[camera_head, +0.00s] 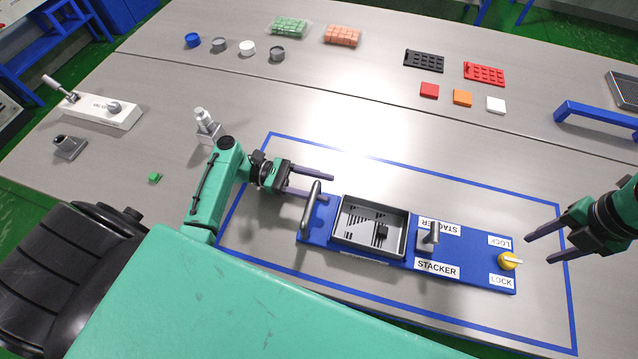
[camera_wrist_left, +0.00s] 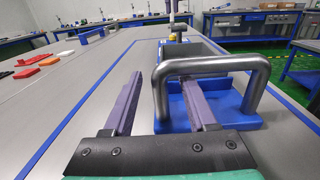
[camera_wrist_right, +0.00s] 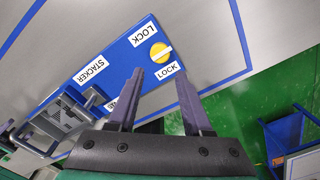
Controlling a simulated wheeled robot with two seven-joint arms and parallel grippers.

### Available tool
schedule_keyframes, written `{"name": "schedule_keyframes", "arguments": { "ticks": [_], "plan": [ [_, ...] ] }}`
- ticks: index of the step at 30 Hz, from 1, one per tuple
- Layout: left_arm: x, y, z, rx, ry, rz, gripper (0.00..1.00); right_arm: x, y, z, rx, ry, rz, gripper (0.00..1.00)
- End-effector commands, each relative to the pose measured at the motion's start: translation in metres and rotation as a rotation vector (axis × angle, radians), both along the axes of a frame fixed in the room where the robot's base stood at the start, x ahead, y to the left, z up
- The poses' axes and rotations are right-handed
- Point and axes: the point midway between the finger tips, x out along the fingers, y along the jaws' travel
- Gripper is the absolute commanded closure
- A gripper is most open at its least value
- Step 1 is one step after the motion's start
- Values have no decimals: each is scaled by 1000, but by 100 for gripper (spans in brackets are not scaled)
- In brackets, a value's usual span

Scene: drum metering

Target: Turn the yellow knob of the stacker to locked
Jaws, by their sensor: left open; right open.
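The blue stacker (camera_head: 455,277) lies inside the blue outline on the table. Its yellow knob (camera_head: 508,260) is at the right end, between two LOCK labels. The knob's pale pointer lies between the labels, toward neither clearly. In the right wrist view the knob (camera_wrist_right: 158,55) sits just beyond my fingertips. My right gripper (camera_head: 538,249) is open and empty, right of the knob and apart from it. My left gripper (camera_head: 330,187) is open by the grey handle (camera_head: 313,203) at the stacker's left end. In the left wrist view one handle leg (camera_wrist_left: 160,95) appears between the open fingers (camera_wrist_left: 165,92); contact is unclear.
The stacker carries a grey tray (camera_head: 338,232) and a grey lever (camera_head: 432,237). Caps, bagged parts, coloured tiles and a blue handle (camera_head: 595,115) lie farther back. The table around the knob is clear.

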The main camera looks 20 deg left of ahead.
Motion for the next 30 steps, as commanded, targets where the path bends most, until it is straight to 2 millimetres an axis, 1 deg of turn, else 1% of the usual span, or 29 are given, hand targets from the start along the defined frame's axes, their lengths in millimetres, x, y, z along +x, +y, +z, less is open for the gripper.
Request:
{"name": "schedule_keyframes", "arguments": {
  "ticks": [6, 7, 8, 9, 11, 30],
  "plan": [
    [0, -1, 0, 0, 0, 0, 43, 0, 0, 0, 0, 0, 0, 50],
    [0, -1, 0, 0, 0, 0, 50, 0, 0, 0, 0, 0, 0, 50],
    [0, -1, 0, 0, 0, 0, 62, 0, 0, 0, 0, 0, 0, 50],
    [0, -1, 0, 0, 0, 0, 77, 0, 0, 0, 0, 0, 0, 50],
    [0, -1, 0, 0, 0, 0, 100, 0, 0, 0, 0, 0, 0, 50],
    [0, 0, 0, 1, 0, 0, 100, 0, 0, 0, 0, 0, 0, 50]
  ]
}}
